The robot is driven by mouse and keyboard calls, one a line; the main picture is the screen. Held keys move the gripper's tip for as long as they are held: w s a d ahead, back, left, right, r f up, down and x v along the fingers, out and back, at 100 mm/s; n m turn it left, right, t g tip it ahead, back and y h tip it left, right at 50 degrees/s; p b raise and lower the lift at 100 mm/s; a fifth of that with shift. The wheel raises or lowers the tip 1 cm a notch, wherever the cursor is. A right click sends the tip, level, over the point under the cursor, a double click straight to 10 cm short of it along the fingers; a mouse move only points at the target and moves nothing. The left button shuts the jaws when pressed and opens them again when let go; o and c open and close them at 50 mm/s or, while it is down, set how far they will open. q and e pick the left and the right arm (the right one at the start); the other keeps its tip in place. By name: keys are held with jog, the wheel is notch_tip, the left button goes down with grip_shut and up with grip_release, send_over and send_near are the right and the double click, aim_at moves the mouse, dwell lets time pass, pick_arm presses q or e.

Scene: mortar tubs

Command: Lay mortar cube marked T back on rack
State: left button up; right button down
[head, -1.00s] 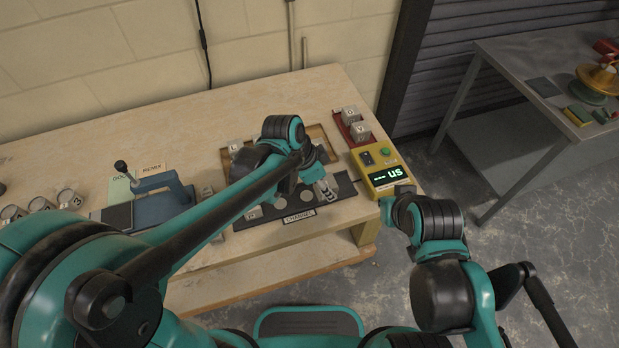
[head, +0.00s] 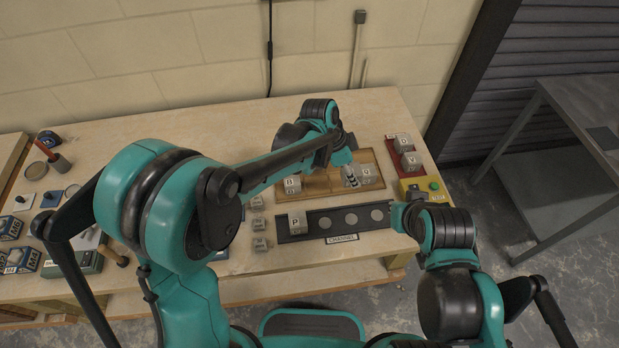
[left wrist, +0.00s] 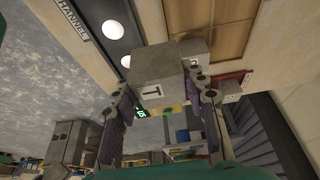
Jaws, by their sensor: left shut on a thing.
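My left gripper (head: 350,174) is over the right part of the wooden tray rack (head: 325,187) in the head view. In the left wrist view its two fingers are shut on a grey mortar cube (left wrist: 156,72); the dark mark on its face looks like a T, but is small. In the head view the fingers mostly hide this cube. A cube (head: 292,186) stands at the tray's left end and another (head: 367,176) at its right, close beside my gripper. My right gripper (head: 403,214) is near the table's front right edge; its fingers are not clear.
The black channel plate (head: 335,233) lies in front of the tray, with cube P (head: 297,223) at its left end and round pale spots. A red tray (head: 394,152) with two cubes stands at right, behind the yellow display box (head: 412,187). Small grey blocks (head: 258,222) lie left of the plate.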

pick_arm(q)
jog(key=b, duration=0.3)
send_over(322, 184)
jog(key=a, duration=0.2)
jog(key=f, duration=0.6)
jog(key=shift+s+d+f, duration=0.2)
jog(key=shift+s, duration=0.05)
jog(key=shift+f+b, duration=0.5)
jog(key=shift+f, duration=1.45)
jog(key=shift+f, duration=0.15)
jog(key=o, duration=1.1)
